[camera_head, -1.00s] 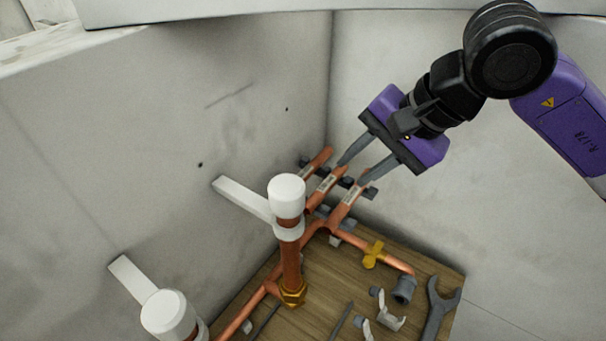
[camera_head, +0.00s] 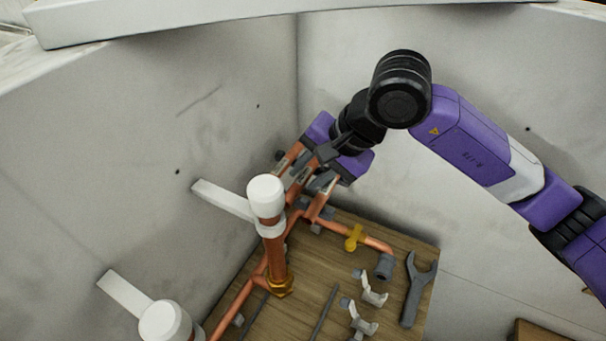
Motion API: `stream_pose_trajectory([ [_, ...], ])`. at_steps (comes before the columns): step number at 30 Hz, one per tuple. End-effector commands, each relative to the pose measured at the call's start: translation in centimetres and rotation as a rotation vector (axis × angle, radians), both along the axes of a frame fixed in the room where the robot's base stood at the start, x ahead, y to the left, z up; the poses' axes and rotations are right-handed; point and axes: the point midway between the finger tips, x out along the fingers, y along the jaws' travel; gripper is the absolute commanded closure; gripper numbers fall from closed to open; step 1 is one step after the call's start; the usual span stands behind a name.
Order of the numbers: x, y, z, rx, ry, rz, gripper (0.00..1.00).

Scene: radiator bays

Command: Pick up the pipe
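Short copper pipes (camera_head: 328,194) with pale labels stand side by side in grey clips in the back corner; I cannot tell which one the task means. My gripper (camera_head: 308,177) reaches down over them from the upper right. Its two grey fingers look apart, with the middle labelled pipe seemingly between them. The gripper body and fingers hide much of these pipes, and contact cannot be made out.
A white-capped copper riser (camera_head: 275,255) and its white wall bracket (camera_head: 220,197) stand just in front. A yellow valve (camera_head: 354,238), white clips (camera_head: 372,291) and a wrench (camera_head: 416,290) are on the wooden board (camera_head: 300,306). Walls close in behind.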

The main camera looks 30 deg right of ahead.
Motion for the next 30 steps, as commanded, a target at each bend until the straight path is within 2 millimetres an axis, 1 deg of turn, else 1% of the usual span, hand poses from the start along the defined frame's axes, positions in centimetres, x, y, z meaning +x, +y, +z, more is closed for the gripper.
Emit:
stream_pose_trajectory([
  [3,0.0,0.0,0.0,0.0,0.0,0.0,0.7],
  [4,0.0,0.0,0.0,0.0,0.0,0.0,0.74],
  [8,0.0,0.0,0.0,0.0,0.0,0.0,0.99],
  [20,0.0,0.0,0.2,0.001,-0.001,0.0,1.0],
  [26,0.0,-0.1,1.3,-0.002,-0.002,0.001,1.0],
  [30,0.1,-0.1,2.8,-0.002,-0.004,0.001,1.0],
])
